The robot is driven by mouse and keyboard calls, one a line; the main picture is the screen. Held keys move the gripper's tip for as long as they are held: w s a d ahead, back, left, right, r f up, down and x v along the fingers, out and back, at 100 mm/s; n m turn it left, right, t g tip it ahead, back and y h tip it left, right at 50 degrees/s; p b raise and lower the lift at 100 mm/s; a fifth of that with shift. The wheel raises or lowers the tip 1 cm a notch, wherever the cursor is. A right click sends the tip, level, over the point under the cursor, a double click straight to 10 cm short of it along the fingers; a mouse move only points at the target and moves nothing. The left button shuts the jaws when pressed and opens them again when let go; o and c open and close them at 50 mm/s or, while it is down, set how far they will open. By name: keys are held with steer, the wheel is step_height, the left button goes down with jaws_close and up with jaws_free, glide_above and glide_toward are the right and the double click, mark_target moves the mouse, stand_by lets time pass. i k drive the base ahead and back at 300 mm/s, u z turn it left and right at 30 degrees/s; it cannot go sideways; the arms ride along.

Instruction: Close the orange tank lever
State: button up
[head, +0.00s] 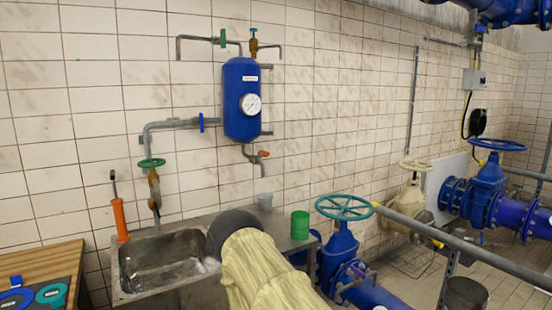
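A blue tank (241,98) with a round white gauge hangs on the tiled wall in the head view. A grey pipe comes out of its underside and bends down. A small orange lever (264,153) sits on this pipe, just below and right of the tank. The lever looks roughly level, but it is too small to tell its exact angle. My arm, in a pale yellow sleeve with a dark rounded part, rises from the bottom middle, below the lever and apart from it. My gripper's fingers do not show.
A metal sink (160,262) stands below the tank, with an orange-handled tool (120,220) at its left. A blue valve with a green handwheel (344,207) is farther right.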

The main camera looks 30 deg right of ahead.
mark_target(261, 153)
steer(key=k, duration=0.75)
steer(key=z, duration=0.9)
steer(key=i, duration=1)
steer(key=z, duration=0.5)
steer(key=i, duration=1.35)
steer(key=u, duration=0.4)
